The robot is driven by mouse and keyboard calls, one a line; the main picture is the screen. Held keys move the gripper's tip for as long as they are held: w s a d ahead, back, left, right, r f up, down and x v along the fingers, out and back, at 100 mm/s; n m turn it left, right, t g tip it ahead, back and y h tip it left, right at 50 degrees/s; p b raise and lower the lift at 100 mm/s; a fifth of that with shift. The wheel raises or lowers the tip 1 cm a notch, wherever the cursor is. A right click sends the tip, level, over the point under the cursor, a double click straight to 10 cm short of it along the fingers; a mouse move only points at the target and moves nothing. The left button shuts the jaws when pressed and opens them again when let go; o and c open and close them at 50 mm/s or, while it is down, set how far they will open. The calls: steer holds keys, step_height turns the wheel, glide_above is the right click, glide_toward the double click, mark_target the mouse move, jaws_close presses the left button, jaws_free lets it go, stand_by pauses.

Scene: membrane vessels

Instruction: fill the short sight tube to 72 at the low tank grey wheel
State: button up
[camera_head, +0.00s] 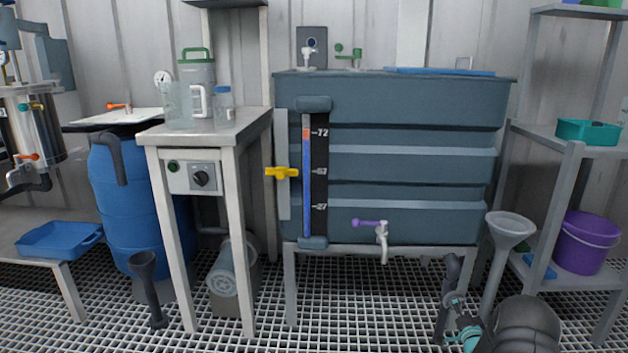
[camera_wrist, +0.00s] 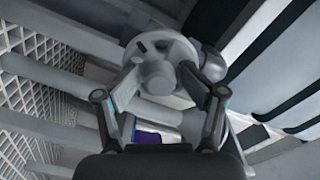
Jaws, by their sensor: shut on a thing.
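The sight tube (camera_head: 307,190) stands upright on the front of the grey-blue tank (camera_head: 420,130), next to a black scale marked 72 at the top and 27 near the bottom. Blue fills most of the tube, and a red-orange part shows near 72; the exact level is too small to tell. My gripper (camera_head: 462,318) is low in front of the tank's right leg. In the wrist view a grey wheel (camera_wrist: 158,72) sits between the two fingers of my gripper (camera_wrist: 160,95), which are shut on it. The wheel cannot be made out in the head view.
A yellow lever (camera_head: 282,172) sits left of the tube. A purple-handled tap (camera_head: 370,223) is on the tank's lower front. A grey funnel (camera_head: 510,228) stands right of my gripper, near a shelf with a purple bucket (camera_head: 586,243). A bench (camera_head: 205,130) stands left.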

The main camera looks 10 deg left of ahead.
steer(key=m, duration=0.7)
steer(key=shift+w+r, duration=0.15)
steer(key=shift+r, duration=0.05)
steer(key=m, duration=0.5)
steer(key=shift+a+m, duration=0.1)
steer(key=shift+m, duration=0.6)
steer(key=shift+c, duration=0.7)
steer(key=o, duration=0.6)
steer(key=shift+f, duration=0.1)
